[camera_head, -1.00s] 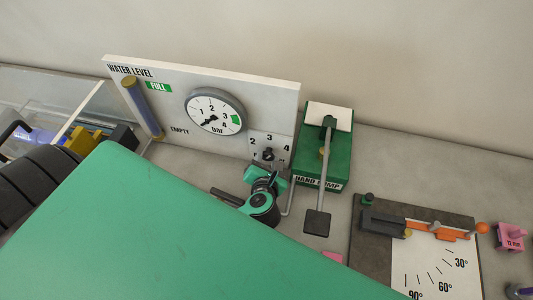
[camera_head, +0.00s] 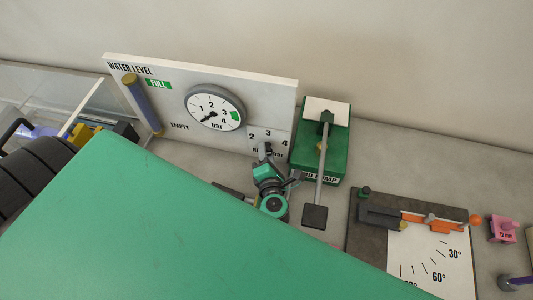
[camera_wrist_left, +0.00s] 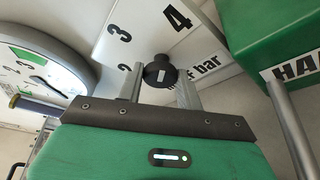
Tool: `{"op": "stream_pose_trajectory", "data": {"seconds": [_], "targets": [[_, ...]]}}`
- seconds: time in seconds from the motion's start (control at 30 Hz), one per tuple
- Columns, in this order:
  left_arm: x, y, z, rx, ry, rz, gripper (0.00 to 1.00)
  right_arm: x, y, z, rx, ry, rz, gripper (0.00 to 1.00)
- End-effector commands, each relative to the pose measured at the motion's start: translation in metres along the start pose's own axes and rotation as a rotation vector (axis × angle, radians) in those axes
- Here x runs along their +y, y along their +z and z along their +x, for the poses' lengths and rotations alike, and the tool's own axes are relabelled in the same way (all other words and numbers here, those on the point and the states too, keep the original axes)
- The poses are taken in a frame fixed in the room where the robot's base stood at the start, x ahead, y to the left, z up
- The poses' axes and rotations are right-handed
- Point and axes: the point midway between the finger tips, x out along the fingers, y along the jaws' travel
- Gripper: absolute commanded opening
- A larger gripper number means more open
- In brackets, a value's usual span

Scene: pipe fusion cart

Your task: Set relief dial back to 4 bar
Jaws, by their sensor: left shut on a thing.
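The relief dial is a small black knob with a white mark (camera_wrist_left: 160,73), on a white plate (camera_head: 257,133) marked 2, 3, 4 and bar. In the head view, my left gripper (camera_head: 263,150) reaches the plate and mostly hides the knob. In the left wrist view, its two grey fingers stand on either side of the knob, and the gripper is shut on it. The 4 shows beyond the knob in that view. I cannot tell which number the mark points to. My right gripper is not in view.
A round pressure gauge (camera_head: 215,108) is left of the dial, its needle low at the left. A green hand pump (camera_head: 318,155) with a long lever stands close on the right. An angle board (camera_head: 432,255) lies further right. My large green arm link covers the lower left.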

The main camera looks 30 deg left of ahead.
Motion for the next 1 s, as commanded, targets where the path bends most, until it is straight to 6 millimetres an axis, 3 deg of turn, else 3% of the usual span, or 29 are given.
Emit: {"op": "stream_pose_trajectory", "data": {"seconds": [0.37, 0.4, 0.5, 0.83, 1.0], "targets": [[-0.001, -0.001, 0.000, 0.000, 0.000, 0.006, 0.13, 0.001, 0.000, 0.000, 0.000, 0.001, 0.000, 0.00], [-0.001, -0.001, 0.000, 0.000, 0.000, 0.006, 0.40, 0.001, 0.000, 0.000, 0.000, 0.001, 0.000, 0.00], [-0.001, -0.001, 0.000, 0.000, 0.000, 0.006, 0.57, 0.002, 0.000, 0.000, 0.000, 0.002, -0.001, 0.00], [0.002, 0.001, -0.001, 0.000, 0.001, 0.004, 0.57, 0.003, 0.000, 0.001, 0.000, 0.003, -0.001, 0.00], [0.017, 0.009, -0.004, 0.000, 0.002, 0.000, 0.57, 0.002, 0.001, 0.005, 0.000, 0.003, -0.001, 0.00]]}}
